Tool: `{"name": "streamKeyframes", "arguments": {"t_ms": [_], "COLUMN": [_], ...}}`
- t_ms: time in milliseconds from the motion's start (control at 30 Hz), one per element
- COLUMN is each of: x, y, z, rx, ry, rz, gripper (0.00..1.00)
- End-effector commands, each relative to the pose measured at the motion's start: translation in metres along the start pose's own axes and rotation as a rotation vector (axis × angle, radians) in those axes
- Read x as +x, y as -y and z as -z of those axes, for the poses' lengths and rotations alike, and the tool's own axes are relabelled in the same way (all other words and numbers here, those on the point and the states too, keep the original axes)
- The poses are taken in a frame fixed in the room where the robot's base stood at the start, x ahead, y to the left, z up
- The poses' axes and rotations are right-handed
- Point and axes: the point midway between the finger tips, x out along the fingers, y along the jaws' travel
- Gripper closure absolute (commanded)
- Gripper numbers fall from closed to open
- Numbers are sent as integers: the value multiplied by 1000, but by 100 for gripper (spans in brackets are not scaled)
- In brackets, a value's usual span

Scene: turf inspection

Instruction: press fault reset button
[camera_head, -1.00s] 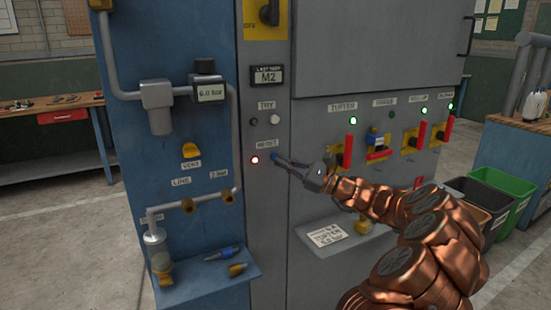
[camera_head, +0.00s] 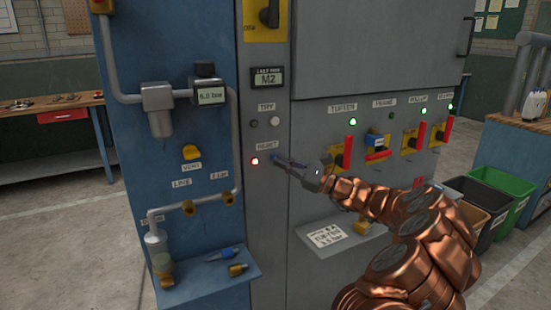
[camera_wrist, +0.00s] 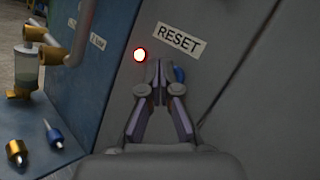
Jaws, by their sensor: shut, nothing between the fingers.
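The blue reset button (camera_wrist: 179,74) sits on the grey panel under the RESET label (camera_wrist: 179,40), to the right of a lit red lamp (camera_wrist: 139,55). In the head view the lamp (camera_head: 255,161) glows left of my fingertips. My gripper (camera_head: 275,158) is shut and empty, pointing at the panel. In the wrist view its closed fingertips (camera_wrist: 159,64) lie between the lamp and the button, just left of the button and partly over it. I cannot tell whether they touch the button or the panel.
A white TRY button (camera_head: 275,121) and a dark lamp (camera_head: 254,123) are above. Several red-handled switches (camera_head: 348,153) stand to the right. A blue shelf (camera_head: 200,283) with small fittings juts out lower left; another shelf (camera_head: 345,236) is below my arm.

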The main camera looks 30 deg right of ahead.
Motion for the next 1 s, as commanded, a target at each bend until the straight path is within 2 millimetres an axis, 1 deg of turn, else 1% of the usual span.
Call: {"name": "streamKeyframes", "arguments": {"t_ms": [1000], "x": [5], "y": [4], "z": [4], "rx": [0], "ry": [-1], "rz": [1], "gripper": [100]}}
